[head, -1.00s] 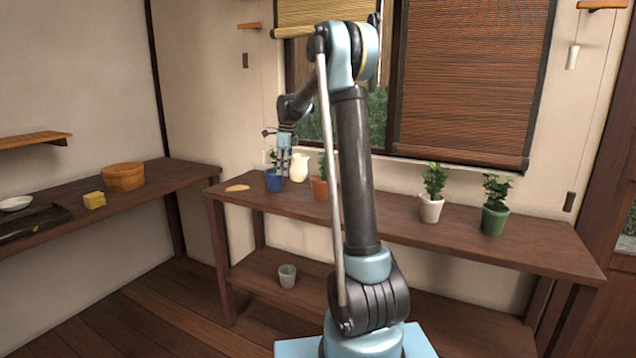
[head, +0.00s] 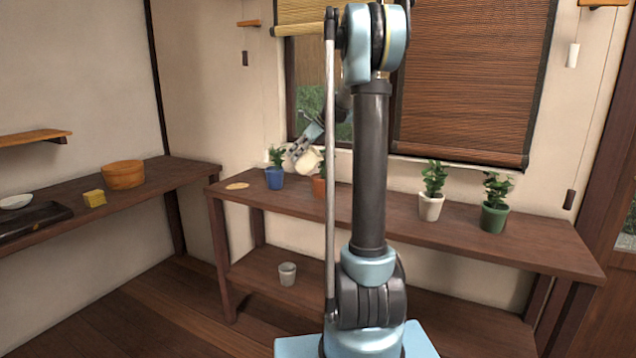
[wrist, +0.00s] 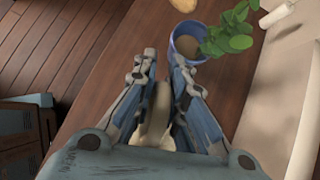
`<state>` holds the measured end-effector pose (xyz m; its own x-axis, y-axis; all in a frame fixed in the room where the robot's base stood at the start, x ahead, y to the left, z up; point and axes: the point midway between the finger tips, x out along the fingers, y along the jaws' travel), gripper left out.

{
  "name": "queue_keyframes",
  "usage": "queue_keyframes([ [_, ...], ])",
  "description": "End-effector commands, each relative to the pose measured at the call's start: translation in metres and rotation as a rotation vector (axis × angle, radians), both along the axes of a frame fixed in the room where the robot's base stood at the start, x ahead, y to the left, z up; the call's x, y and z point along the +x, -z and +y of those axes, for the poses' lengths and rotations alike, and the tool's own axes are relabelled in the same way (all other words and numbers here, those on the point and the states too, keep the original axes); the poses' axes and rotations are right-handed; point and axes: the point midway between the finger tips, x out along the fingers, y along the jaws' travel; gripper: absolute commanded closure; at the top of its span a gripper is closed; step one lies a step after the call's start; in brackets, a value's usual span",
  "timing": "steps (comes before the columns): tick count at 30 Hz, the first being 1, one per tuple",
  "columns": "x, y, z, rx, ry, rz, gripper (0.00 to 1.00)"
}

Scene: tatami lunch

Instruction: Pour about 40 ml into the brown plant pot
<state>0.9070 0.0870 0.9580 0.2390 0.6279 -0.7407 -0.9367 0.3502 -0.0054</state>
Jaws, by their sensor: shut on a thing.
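The brown plant pot (head: 319,187) stands on the long wooden shelf table, partly hidden behind my arm in the head view. Its plant is mostly hidden too. My gripper (head: 297,157) is shut on a cream jug (head: 308,161), which is tilted and looks raised, close to the brown pot's left and upper side. In the wrist view the cream jug (wrist: 158,112) shows only in part between the fingers of my gripper (wrist: 160,72). I cannot see any liquid or the jug's mouth.
A blue pot (head: 275,178) with a plant stands left of the brown pot; it also shows in the wrist view (wrist: 187,34). A white pot (head: 430,207) and a green pot (head: 494,218) stand to the right. A flat tan thing (head: 237,186) lies at the left end.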

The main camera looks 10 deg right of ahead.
Motion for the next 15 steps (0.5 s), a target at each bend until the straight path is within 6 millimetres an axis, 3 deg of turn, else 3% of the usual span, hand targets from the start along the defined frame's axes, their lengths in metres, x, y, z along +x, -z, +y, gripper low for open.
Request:
queue_keyframes([
  [15,-0.002,-0.0069,-0.0065,0.137,0.002,-0.051,1.0],
])
